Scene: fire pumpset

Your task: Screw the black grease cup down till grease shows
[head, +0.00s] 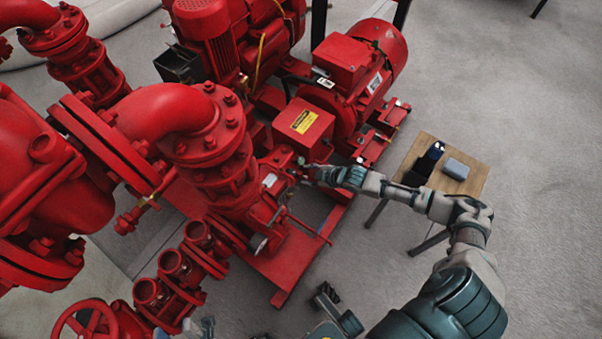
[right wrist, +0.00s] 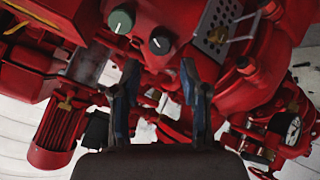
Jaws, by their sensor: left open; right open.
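The black grease cup (right wrist: 160,42) shows in the right wrist view as a round black cap with a pale mark, on the red pump housing. A similar green cup (right wrist: 121,21) sits to its upper left. My right gripper (right wrist: 159,72) is open, and the black cup lies just beyond the gap between its fingertips, apparently not touched. In the head view my right gripper (head: 309,173) is at the pump between the motor and the big pipe, and the black cup cannot be made out there. My left gripper (head: 325,293) is open and empty at the bottom, away from the cups.
A red box with a yellow label (head: 304,122) and a red motor (head: 363,62) stand close behind the right gripper. Red pipes (head: 165,112) fill the left. A small wooden table (head: 470,178) holds a dark bottle-like object (head: 430,160) and a grey case (head: 456,169).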

